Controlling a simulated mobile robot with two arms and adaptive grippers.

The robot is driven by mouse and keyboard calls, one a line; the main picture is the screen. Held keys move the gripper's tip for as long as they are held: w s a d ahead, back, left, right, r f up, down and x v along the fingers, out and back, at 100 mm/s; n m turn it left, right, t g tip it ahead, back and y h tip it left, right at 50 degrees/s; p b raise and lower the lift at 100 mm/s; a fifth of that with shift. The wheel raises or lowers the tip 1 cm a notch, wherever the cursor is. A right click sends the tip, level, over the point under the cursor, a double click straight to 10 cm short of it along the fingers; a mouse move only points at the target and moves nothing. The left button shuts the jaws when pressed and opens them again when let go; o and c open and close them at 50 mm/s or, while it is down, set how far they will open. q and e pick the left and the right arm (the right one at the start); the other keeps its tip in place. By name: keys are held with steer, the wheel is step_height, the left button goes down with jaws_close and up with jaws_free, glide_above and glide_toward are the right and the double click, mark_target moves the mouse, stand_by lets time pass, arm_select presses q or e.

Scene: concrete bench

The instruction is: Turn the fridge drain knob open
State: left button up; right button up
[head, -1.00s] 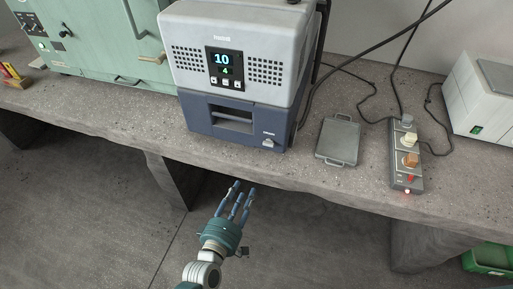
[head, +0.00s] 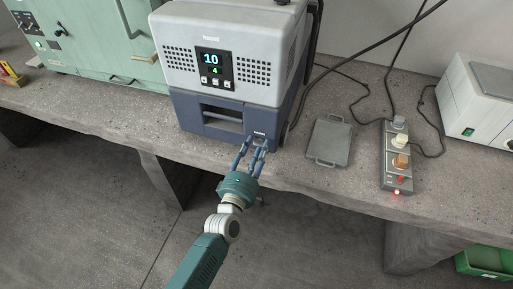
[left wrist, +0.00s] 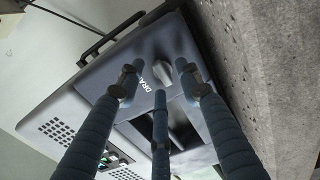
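The fridge (head: 225,50) is a grey and dark blue box with a lit display reading 10 and 4. Its drain knob (left wrist: 163,74) shows in the left wrist view as a small grey knob beside the label beginning "DRA". My left gripper (head: 256,148) has three blue fingers, spread open at the fridge's lower right front corner. In the left wrist view its fingertips (left wrist: 157,76) are around the knob; I cannot tell whether they touch it. In the head view the fingers largely hide the knob. My right gripper is in neither view.
A grey flat tray with handles (head: 329,141) lies right of the fridge. A power strip (head: 397,172) with plugs and cables is farther right. A green machine (head: 90,40) stands to the left. The concrete bench's front edge runs under my left arm.

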arm_select(q)
jaws_close()
